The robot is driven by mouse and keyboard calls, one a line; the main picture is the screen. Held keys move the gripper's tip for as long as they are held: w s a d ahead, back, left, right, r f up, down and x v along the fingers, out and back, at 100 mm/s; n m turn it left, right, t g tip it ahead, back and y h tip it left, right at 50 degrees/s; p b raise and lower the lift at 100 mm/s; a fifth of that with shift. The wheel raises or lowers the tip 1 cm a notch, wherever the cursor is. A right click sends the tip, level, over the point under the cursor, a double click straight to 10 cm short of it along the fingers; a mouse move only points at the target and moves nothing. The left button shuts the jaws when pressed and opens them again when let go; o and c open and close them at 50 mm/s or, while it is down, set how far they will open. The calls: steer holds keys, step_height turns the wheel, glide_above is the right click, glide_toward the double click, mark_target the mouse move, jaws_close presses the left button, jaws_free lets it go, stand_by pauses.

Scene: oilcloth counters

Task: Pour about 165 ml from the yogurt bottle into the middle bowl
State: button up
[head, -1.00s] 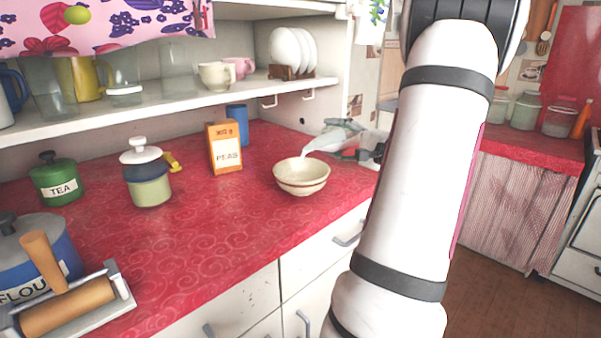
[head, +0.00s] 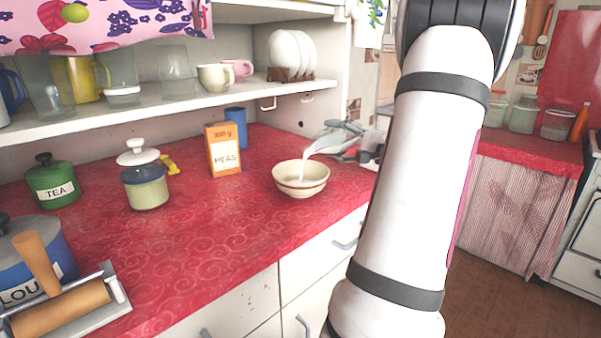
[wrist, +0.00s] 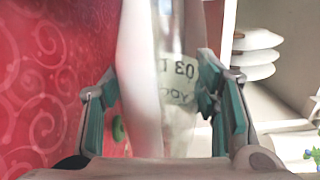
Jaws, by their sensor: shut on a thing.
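One cream bowl (head: 300,190) stands upright on the red counter in the head view; I see no other bowl there. The pale yogurt bottle (head: 330,141) is tipped, mouth to the left, above the bowl's back right side. A white stream (head: 304,163) runs from its mouth into the bowl. The level inside the bowl is hard to read. My gripper (head: 362,153) is partly hidden behind my arm. In the wrist view my gripper (wrist: 160,108) is shut on the bottle (wrist: 176,95), with green-lined fingers on both sides and part of the printed label showing.
An orange peas box (head: 224,152) and a blue cup (head: 235,128) stand behind left of the bowl. A lidded jar (head: 147,188) and green tea tin (head: 53,185) stand farther left. The counter in front of the box is clear. A shelf (head: 200,95) with cups overhangs the back.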

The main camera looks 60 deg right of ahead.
steer(key=shift+n+b, duration=0.4)
steer(key=shift+b, duration=0.4)
stand_by(0.4)
steer(key=shift+r+b, duration=0.3)
steer(key=shift+b, duration=0.1)
stand_by(1.3)
steer(key=shift+f+p, duration=0.15)
steer(key=shift+p, duration=0.5)
steer(key=m+p, duration=0.1)
steer(key=p, duration=0.2)
steer(key=shift+s+m, duration=0.1)
steer(key=shift+m, duration=0.2)
steer(key=shift+d+m+p, duration=0.2)
steer(key=shift+m+p, duration=0.1)
steer(key=shift+p, duration=0.3)
steer(key=shift+f, duration=0.35)
steer(key=shift+d+f+m+p, duration=0.2)
steer(key=shift+d+m+p, duration=0.2)
steer(key=shift+p, duration=0.25)
steer(key=shift+d+f+m+p, duration=0.1)
steer(key=shift+f+m+p, duration=0.15)
steer(key=shift+m+p, duration=0.05)
